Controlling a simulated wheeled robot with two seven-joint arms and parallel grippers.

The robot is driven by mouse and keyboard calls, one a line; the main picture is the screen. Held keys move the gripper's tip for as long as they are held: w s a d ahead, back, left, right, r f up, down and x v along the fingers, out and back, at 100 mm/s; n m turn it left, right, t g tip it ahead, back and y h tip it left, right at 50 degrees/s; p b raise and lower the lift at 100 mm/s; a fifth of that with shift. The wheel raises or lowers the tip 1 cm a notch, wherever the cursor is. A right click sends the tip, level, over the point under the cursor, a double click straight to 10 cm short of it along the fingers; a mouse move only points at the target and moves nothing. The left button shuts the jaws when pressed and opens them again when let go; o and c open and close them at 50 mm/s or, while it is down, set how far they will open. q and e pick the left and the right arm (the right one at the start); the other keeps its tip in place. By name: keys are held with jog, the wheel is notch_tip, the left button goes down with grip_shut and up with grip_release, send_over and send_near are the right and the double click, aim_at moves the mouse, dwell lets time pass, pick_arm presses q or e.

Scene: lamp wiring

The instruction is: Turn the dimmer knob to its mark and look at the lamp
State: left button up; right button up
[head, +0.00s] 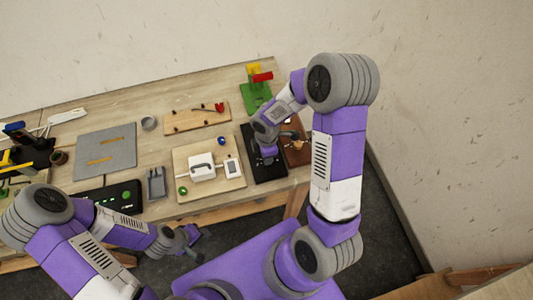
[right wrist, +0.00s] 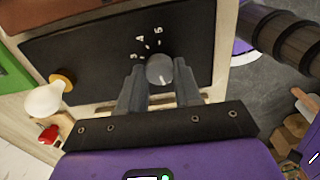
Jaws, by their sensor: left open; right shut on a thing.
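The dimmer knob (right wrist: 160,70) is a small grey round knob with a white pointer line, on a black panel (right wrist: 85,45) with the digits 3, 4 and 5 beside it. The pointer line shows on the knob's side towards my gripper; a target mark cannot be told. My right gripper (right wrist: 155,78) is shut on the knob, a finger on each side. The panel also shows in the head view (head: 270,173). A white bulb (right wrist: 44,101) in a brass-coloured holder shows left in the wrist view; whether it glows is unclear. My left gripper (head: 190,240) is open, off the table's front edge.
Left of the panel is a wooden board with a white box (head: 202,168). A green stand with red and yellow parts (head: 256,92) is behind. A grey mat (head: 105,150) and a black box with green lights (head: 112,197) lie further left.

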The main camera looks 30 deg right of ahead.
jog(key=o, duration=1)
jog(key=shift+o, duration=0.2)
jog(key=shift+r, duration=0.15)
notch_tip(320, 180, up, 7)
jog(key=shift+r+p, duration=0.2)
jog(key=shift+p, duration=0.35)
